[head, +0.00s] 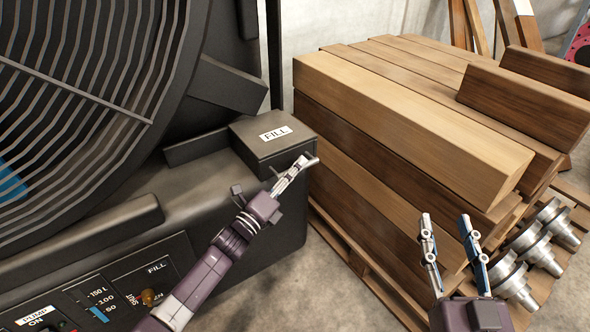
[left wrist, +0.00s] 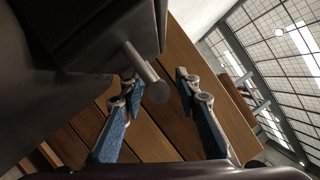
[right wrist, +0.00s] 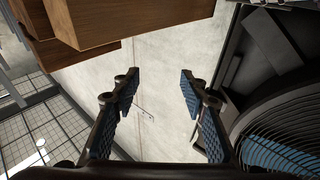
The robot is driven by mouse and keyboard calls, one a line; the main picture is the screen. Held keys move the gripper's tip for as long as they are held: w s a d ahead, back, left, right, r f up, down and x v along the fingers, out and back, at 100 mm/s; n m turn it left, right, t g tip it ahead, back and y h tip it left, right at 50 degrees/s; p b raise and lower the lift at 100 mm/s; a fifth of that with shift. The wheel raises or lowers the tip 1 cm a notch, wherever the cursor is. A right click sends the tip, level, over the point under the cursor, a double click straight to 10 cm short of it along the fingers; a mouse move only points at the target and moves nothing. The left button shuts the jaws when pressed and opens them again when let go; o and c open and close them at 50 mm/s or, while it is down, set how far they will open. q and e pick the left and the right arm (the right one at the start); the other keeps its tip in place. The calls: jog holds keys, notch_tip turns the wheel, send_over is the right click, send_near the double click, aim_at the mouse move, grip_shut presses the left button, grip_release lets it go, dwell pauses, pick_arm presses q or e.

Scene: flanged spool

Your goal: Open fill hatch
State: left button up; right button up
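The fill hatch (head: 268,147) is a dark box-shaped lid with a white FILL label on the black machine's corner, and it looks closed. A short metal handle bar (left wrist: 143,65) sticks out from its edge; in the left wrist view its round end lies between my left fingers. My left gripper (head: 297,170) is at the hatch's front right edge, with its fingers apart around the bar; I cannot tell whether either touches it. The left gripper also shows in the left wrist view (left wrist: 158,82). My right gripper (head: 449,238) is open and empty, in front of the timber stack.
A stack of wooden beams (head: 400,110) on a pallet stands close to the right of the hatch. Several metal flanged parts (head: 534,245) stand at the lower right. A control panel (head: 110,295) and a large round grille (head: 75,90) are on the machine.

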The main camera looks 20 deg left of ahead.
pick_arm(q)
grip_shut()
jog(key=shift+s+a, duration=0.1)
jog(key=shift+s, duration=0.05)
jog(key=s+a+p, duration=0.1)
jog(key=s+a, duration=0.2)
jog(key=s, duration=0.1)
jog(key=s+a+p, duration=0.1)
jog(key=s+a, duration=0.3)
jog(key=s, duration=0.1)
jog(key=s+a+p, duration=0.2)
jog(key=s+a, duration=0.2)
jog(key=s, duration=0.1)
jog(key=shift+s, duration=0.1)
pick_arm(e)
jog(key=s+d+f+g+h, duration=0.1)
jog(key=s+f+g, duration=0.3)
jog(key=f, duration=0.5)
jog(key=s+d+f+g+h, duration=0.2)
jog(key=f+g, duration=0.4)
jog(key=f, duration=0.4)
jog(key=s+d, duration=0.1)
jog(key=s, duration=0.1)
jog(key=shift+s+d+f+m+g, duration=0.2)
jog(key=shift+s+d+m+g, duration=0.1)
jog(key=shift+s+d+g, duration=0.1)
pick_arm(q)
grip_release()
